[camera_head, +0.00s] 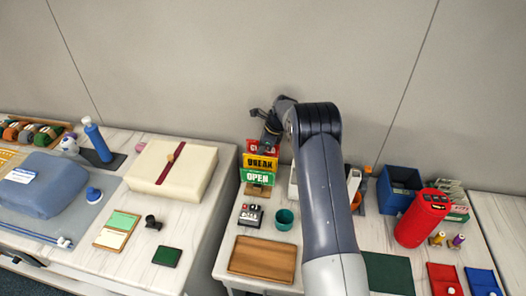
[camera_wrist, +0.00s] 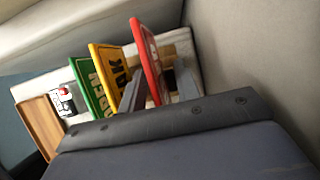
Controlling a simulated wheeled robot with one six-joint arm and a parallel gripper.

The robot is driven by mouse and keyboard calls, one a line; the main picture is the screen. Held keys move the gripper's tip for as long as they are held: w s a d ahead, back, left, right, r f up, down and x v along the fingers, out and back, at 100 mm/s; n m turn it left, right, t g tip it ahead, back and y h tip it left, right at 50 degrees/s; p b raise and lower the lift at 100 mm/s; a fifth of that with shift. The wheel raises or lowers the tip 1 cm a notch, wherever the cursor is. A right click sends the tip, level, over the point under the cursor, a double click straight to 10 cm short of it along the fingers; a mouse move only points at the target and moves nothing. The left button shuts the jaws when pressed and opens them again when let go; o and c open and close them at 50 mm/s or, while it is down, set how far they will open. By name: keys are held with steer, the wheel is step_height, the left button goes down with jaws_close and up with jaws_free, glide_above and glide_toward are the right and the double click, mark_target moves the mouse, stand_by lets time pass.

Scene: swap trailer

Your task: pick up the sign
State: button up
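Three sign plates stand upright one behind another on a small wooden base (camera_head: 257,190): a green OPEN sign (camera_head: 261,175) in front, a yellow BREAK sign (camera_head: 261,162), and a red sign (camera_head: 253,146) at the back, its lettering partly hidden. In the wrist view the green sign (camera_wrist: 92,90), yellow sign (camera_wrist: 106,72) and red sign (camera_wrist: 147,62) show nearly edge-on. My gripper (camera_wrist: 160,72) is open, with grey fingers on either side of the red sign; one lies between red and yellow. I cannot tell whether either finger touches. In the head view my gripper (camera_head: 270,130) is behind the signs.
In front are a card-reader-like device (camera_head: 250,216), a teal cup (camera_head: 284,219) and a wooden tray (camera_head: 262,258). A cream box (camera_head: 172,170) with a red ribbon stands left. A blue bin (camera_head: 398,188) and red canister (camera_head: 423,218) stand right. The wall is close behind.

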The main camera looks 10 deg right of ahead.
steer(key=shift+c, duration=0.4)
jaws_close()
steer(key=shift+r, duration=0.15)
steer(key=shift+r, duration=0.5)
step_height(320, 180, up, 6)
steer(key=shift+r+b, duration=0.2)
steer(key=shift+b, duration=0.55)
steer(key=s+d+b, duration=0.4)
steer(key=s+d, duration=0.7)
steer(key=s, duration=0.3)
steer(key=shift+s+d, duration=0.1)
